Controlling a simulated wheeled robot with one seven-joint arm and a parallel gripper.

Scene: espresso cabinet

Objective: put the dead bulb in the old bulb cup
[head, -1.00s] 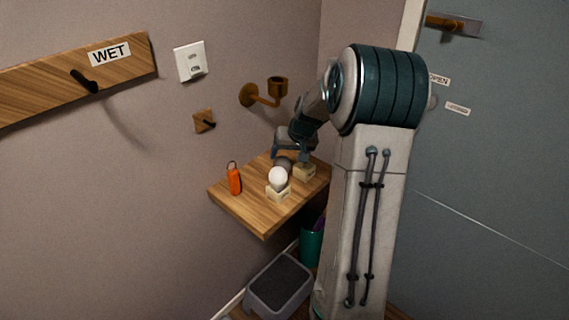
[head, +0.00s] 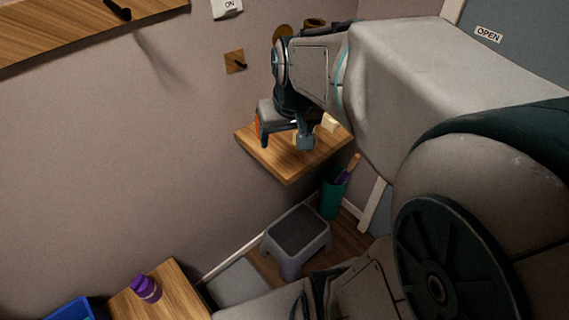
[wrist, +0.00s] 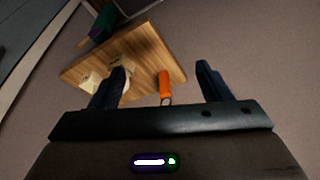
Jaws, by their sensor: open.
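My gripper (head: 284,138) is open above the left part of the small wooden wall shelf (head: 287,165). In the wrist view its two fingers (wrist: 160,68) are apart, with no object held between them. Two cream blocks or cups stand on the shelf: one (wrist: 88,80) near an edge, the other (wrist: 118,61) partly behind the left finger. One cream block (head: 329,122) also shows in the head view. I cannot tell which is the old bulb cup. The white bulb cannot be made out now; the gripper or a finger may hide it.
An orange cylinder with a loop (wrist: 165,84) lies in view between the fingers, below them on the shelf. A grey step stool (head: 297,235) and teal bin (head: 333,199) stand below. A purple bottle (head: 146,288) and blue crate (head: 68,310) are at lower left.

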